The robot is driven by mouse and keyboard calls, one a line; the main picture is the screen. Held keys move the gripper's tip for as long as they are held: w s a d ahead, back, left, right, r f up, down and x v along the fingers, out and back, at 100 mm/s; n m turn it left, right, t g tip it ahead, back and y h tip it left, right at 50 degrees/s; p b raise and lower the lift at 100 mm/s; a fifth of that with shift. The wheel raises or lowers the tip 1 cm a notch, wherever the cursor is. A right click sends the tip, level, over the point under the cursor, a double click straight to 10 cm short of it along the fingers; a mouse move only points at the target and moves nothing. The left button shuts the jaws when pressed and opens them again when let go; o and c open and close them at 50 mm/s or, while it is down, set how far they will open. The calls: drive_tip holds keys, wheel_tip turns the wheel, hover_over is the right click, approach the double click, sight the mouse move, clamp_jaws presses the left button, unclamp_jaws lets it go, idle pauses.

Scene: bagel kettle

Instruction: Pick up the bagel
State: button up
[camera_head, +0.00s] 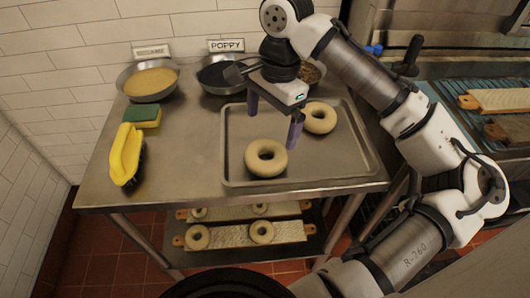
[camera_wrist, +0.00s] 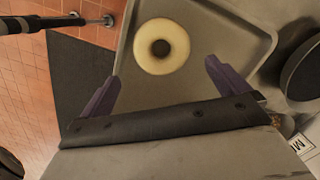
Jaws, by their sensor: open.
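Two pale bagels lie on a metal tray (camera_head: 232,140) on the steel table. The near bagel (camera_head: 266,158) is toward the front of the tray, and the far bagel (camera_head: 320,118) is behind it to the right. My gripper (camera_head: 273,119) is open and empty above the tray, behind the near bagel and left of the far one. In the wrist view, my gripper (camera_wrist: 161,86) has its purple fingers spread wide. One bagel (camera_wrist: 161,47) lies flat beyond the fingertips, apart from them; I cannot tell for certain which of the two it is.
Bowls of sesame (camera_head: 150,82) and poppy (camera_head: 222,76) stand at the back with label cards. More bagels lie on boards (camera_head: 228,234) on the lower shelf.

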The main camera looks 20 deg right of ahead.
sight(267, 149)
drive_tip(key=f, duration=0.6)
drive_tip(key=a+f+p, duration=0.1)
drive_tip(key=f, duration=0.1)
drive_tip(key=shift+f, duration=0.4)
drive_tip(key=shift+c, duration=0.4)
drive_tip(key=c, duration=0.6)
drive_tip(key=shift+r, duration=0.15)
wheel_tip(267, 149, up, 20)
drive_tip(key=shift+b, duration=0.35)
